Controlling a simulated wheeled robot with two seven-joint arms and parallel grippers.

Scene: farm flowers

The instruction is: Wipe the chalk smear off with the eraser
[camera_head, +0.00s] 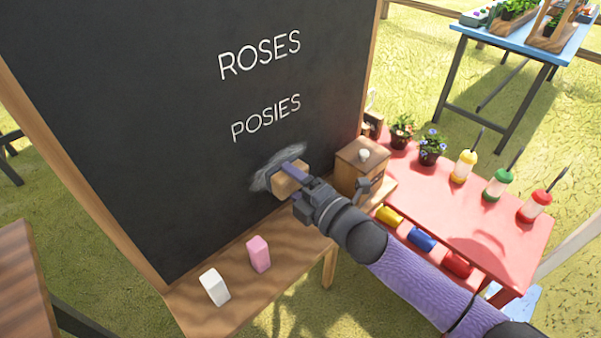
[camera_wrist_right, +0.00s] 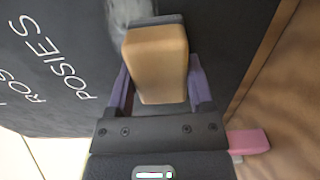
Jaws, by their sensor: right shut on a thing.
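My right gripper (camera_head: 292,181) is shut on a wooden eraser (camera_head: 289,178) at the blackboard (camera_head: 150,110). The eraser also shows between the purple fingers in the right wrist view (camera_wrist_right: 157,62), with its dark pad side toward the board. The pale grey chalk smear (camera_head: 262,180) lies below the word POSIES, around and partly behind the eraser. In the right wrist view the smear (camera_wrist_right: 118,22) shows just beyond the eraser. The eraser is at the board over the smear; I cannot tell whether it touches. My left gripper is not in view.
A wooden ledge (camera_head: 215,322) below the board holds a white block (camera_head: 214,287) and a pink block (camera_head: 258,254). A small wooden box (camera_head: 350,172) stands right of the gripper. A red table (camera_head: 480,215) with pots and bottles is further right.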

